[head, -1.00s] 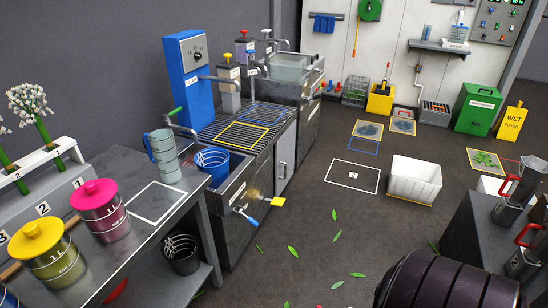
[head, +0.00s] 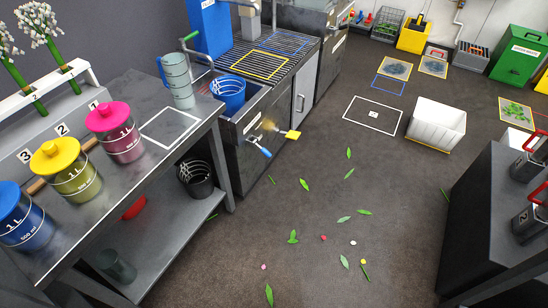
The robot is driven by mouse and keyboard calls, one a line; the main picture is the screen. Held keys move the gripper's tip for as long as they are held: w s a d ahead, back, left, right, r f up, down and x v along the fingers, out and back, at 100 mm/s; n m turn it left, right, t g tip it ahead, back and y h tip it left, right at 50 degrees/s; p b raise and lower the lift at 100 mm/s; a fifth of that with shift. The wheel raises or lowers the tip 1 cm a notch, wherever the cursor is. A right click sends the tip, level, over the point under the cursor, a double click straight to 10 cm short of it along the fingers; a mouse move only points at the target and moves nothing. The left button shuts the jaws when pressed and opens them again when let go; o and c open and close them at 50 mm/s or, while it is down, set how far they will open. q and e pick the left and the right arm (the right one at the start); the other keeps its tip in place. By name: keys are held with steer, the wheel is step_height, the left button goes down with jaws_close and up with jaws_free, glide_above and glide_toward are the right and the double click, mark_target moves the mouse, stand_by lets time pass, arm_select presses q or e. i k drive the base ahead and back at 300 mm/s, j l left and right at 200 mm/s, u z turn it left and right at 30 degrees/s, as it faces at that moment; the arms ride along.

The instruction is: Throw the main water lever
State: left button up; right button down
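A blue-handled lever (head: 260,147) sticks out from the front of the metal sink cabinet (head: 250,165). Beside it, a yellow-tipped lever or tag (head: 291,134) sticks out to the right. A small blurred brownish patch lies between them, and I cannot read a label there. A green-handled tap (head: 190,37) stands above the sink, near the blue bucket (head: 229,93). I cannot tell from the picture which of these is the main water lever. Neither of my grippers is in view.
A metal table (head: 110,165) with coloured canisters stands at left. A dark cabinet (head: 495,215) stands at right. A white bin (head: 436,125) is on the floor. The floor between has only scattered leaves and petals.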

mark_target(263, 150)
steer(key=i+l+u, duration=0.15)
steer(key=i+l, duration=0.75)
steer(key=i, duration=0.15)
